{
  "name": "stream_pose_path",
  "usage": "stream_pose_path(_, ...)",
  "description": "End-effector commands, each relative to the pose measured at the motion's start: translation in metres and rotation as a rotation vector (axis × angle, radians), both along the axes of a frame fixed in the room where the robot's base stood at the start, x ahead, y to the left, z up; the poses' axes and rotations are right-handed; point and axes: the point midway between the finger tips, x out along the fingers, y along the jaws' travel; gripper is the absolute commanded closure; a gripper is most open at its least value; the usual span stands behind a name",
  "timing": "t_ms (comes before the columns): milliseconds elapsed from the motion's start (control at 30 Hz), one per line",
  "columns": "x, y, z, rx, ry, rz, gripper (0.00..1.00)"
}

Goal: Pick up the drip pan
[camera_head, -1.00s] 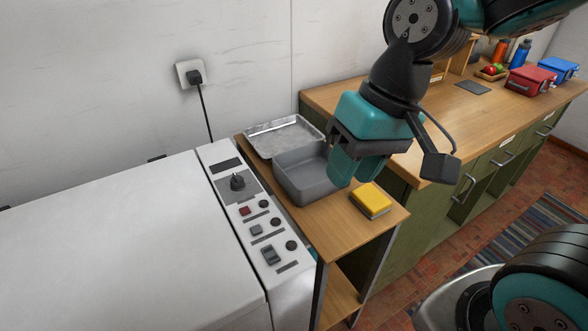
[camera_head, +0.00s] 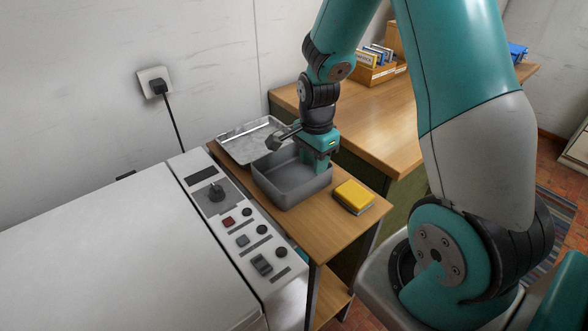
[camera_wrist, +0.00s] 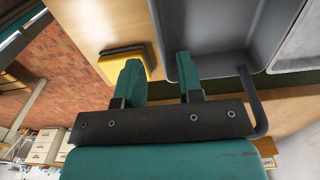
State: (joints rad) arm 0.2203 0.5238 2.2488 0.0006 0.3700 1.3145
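A shallow silver metal pan (camera_head: 238,149) lies at the back of the small wooden table. A deeper grey rectangular pan (camera_head: 275,191) stands in front of it; I cannot tell from looks alone which is the drip pan. The grey pan fills the upper middle of the wrist view (camera_wrist: 215,28). My gripper (camera_head: 315,163) points down at the grey pan's right wall. In the wrist view my gripper (camera_wrist: 158,65) is open, with one finger outside that wall and the other over its inner side. It holds nothing; contact with the wall cannot be told.
A yellow sponge (camera_head: 355,194) lies just right of the grey pan, close to the outer finger. A white machine with a control panel (camera_head: 232,222) borders the table on the left. A wooden counter (camera_head: 375,130) stands behind on the right.

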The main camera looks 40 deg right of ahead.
Motion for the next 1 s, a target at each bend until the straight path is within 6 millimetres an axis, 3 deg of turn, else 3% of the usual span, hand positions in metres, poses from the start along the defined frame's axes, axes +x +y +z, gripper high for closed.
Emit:
stream_pose_path(100,-0.001,-0.001,-0.019,0.001,0.003,-0.001,0.66)
stream_pose_path(367,-0.001,-0.004,-0.037,0.001,0.002,-0.003,0.66)
stream_pose_path(633,-0.001,-0.008,-0.073,0.001,0.001,-0.002,0.66)
stream_pose_path(933,0.0,-0.009,-0.08,0.0,-0.002,-0.002,0.66)
stream_pose_path(967,0.0,-0.009,-0.08,0.0,-0.002,-0.002,0.68)
stream_pose_path(1000,0.0,-0.009,-0.08,0.0,-0.002,-0.002,0.77)
